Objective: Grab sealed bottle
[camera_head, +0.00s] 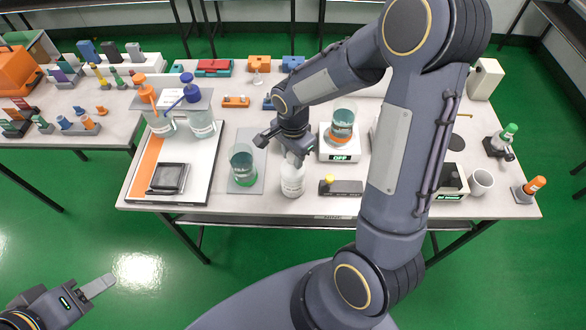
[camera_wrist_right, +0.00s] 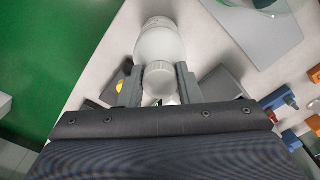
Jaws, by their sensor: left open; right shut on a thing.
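A white capped bottle (camera_head: 292,178) stands upright on the table near its front edge, below my right gripper (camera_head: 285,147). In the right wrist view the bottle (camera_wrist_right: 160,48) has a ribbed round cap (camera_wrist_right: 158,78). My right gripper (camera_wrist_right: 157,85) is shut on the bottle, with one finger on each side near its cap. The bottle's top is partly hidden by the gripper in the head view. My left gripper (camera_head: 97,287) is open and empty, low at the left, over the green floor and away from the table.
A beaker (camera_head: 243,165) with green at its base stands left of the bottle on a grey mat. Another beaker (camera_head: 342,122) sits on a scale reading OFF (camera_head: 340,156). A dark device with a yellow knob (camera_head: 341,187) lies close right of the bottle. Two large bottles (camera_head: 201,118) stand behind left.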

